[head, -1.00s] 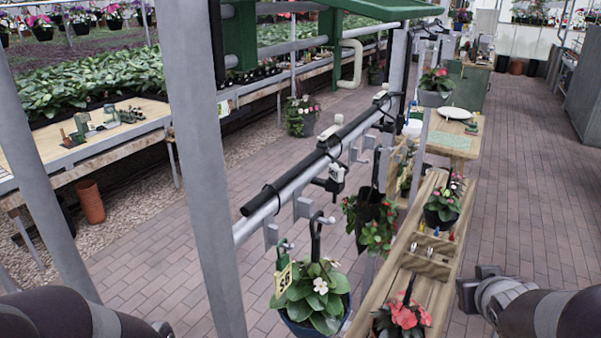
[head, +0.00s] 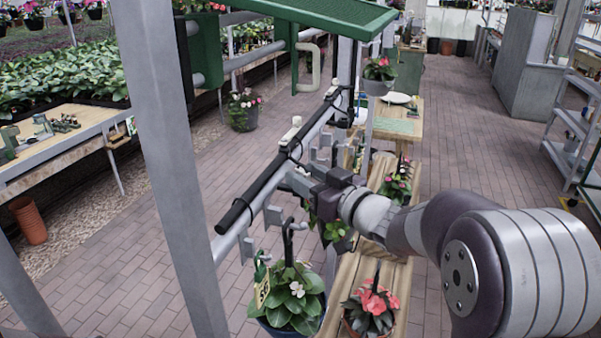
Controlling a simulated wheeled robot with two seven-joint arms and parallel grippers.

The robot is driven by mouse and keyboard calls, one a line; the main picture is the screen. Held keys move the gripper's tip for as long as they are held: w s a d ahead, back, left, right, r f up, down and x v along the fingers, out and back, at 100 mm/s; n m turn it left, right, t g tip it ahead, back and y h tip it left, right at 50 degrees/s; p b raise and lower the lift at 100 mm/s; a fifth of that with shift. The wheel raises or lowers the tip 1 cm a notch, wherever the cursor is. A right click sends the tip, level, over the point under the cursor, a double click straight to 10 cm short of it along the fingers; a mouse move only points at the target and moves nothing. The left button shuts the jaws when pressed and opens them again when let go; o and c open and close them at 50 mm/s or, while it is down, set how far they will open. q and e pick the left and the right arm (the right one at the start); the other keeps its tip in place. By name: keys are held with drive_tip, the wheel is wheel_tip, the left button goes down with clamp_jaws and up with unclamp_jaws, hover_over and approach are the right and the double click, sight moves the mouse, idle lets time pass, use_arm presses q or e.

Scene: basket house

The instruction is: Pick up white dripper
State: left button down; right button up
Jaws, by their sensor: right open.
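A small white piece, which looks like a dripper (head: 290,138), sits on the black pipe (head: 268,185) that runs along the rail. Another small white piece (head: 334,91) sits farther along the pipe. I cannot tell for sure which is the white dripper. My right gripper (head: 303,178) is open and reaches in from the right, beside the rail and just below the nearer white piece. The gripper and its wrist hide part of the rail and its hooks. I cannot tell whether it touches anything. My left gripper is not in view.
A potted plant with a white flower (head: 298,308) hangs below the rail. A grey post (head: 170,150) stands left of the rail. The brick aisle on the right is clear.

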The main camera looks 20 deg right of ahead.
drive_tip(key=shift+x, duration=1)
drive_tip(key=shift+d, duration=0.1)
drive_tip(key=c, duration=0.8)
drive_tip(key=shift+d, duration=0.1)
clamp_jaws()
wheel_tip(320, 180, up, 9)
drive_tip(key=shift+s+r, duration=0.1)
drive_tip(key=shift+r, duration=0.4)
